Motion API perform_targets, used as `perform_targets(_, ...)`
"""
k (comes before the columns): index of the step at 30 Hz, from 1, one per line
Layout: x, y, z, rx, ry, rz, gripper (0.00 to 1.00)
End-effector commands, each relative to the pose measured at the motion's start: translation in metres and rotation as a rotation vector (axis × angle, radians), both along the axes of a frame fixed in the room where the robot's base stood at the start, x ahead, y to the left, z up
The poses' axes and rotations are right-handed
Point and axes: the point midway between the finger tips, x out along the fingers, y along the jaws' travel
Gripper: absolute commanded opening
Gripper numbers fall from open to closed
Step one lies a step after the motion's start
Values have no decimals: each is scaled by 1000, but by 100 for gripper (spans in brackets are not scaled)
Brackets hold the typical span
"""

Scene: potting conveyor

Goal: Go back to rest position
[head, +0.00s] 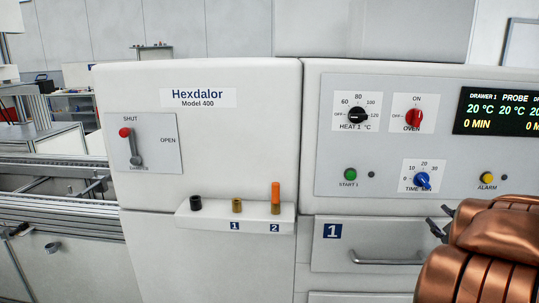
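My copper-coloured arm fills the lower right corner of the head view. Dark parts of my gripper (442,223) stick out at its left edge, in front of the machine's drawer area. Most of the gripper is hidden behind the arm, so its opening and anything in it cannot be made out.
The white Hexdalor machine (195,130) stands ahead. Its small ledge (255,222) holds a black socket (196,203), a brass piece (237,205) and an orange-topped piece (275,192). Drawer 1 (335,257) looks shut. A red-knobbed lever (130,146) points to SHUT. A conveyor (60,205) lies left.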

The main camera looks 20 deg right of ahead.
Motion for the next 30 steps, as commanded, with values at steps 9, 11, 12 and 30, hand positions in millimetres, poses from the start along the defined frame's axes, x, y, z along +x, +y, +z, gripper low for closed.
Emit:
perform_targets(9,10,19,-20,122,174,-194,40)
perform_targets(11,8,25,-26,156,206,-230,40)
perform_targets(12,6,30,-31,180,230,-254,40)
perform_targets(30,-69,183,-109,583,682,-480,40)
